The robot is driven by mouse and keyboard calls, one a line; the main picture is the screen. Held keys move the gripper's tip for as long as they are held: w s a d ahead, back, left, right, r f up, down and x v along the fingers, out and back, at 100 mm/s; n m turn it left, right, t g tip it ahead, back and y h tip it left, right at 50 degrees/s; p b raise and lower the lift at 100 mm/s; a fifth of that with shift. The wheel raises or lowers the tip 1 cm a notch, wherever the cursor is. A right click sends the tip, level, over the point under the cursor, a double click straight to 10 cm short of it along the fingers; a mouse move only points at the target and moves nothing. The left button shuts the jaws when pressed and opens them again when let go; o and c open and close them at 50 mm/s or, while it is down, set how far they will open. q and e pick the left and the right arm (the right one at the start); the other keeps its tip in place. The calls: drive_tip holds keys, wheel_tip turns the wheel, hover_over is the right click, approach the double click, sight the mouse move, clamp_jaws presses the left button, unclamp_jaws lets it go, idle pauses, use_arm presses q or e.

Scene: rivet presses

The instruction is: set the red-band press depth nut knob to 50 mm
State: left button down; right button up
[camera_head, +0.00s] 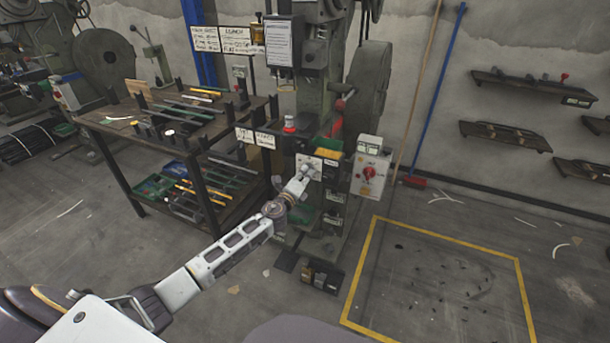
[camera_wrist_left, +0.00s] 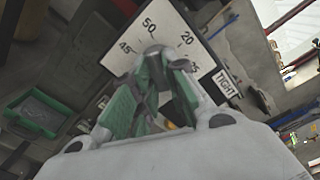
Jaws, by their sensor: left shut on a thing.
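The press (camera_head: 318,100) stands in the middle of the head view, with red parts on its body. A white scale plate (camera_wrist_left: 125,35) is on its front and shows 45, 50 and 20, with another number partly covered. My left gripper (camera_head: 309,173) reaches the press front. In the left wrist view, its green-padded fingers (camera_wrist_left: 158,65) are shut on a grey knob (camera_wrist_left: 153,50) in front of the plate. The knob is mostly hidden by the fingers, and I cannot read its setting. A TIGHT label (camera_wrist_left: 228,83) sits beside the plate. My right gripper is not in view.
A grey control box with a red knob (camera_head: 369,173) is right of the gripper. A workbench (camera_head: 115,125) with bars and tools stands left. Yellow lines (camera_head: 440,238) mark open floor at right. Wall shelves (camera_head: 535,86) hang at far right.

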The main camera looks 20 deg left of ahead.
use_arm(q)
drive_tip(key=shift+f, duration=0.1)
drive_tip(key=c, duration=1.8)
unclamp_jaws()
drive_tip(key=o, duration=0.4)
drive_tip(key=shift+c, duration=0.2)
drive_tip(key=shift+s, duration=0.1)
drive_tip(key=shift+s, duration=0.3)
drive_tip(key=s, duration=1.1)
drive_tip(key=shift+a, duration=0.2)
drive_tip(key=shift+s, duration=0.1)
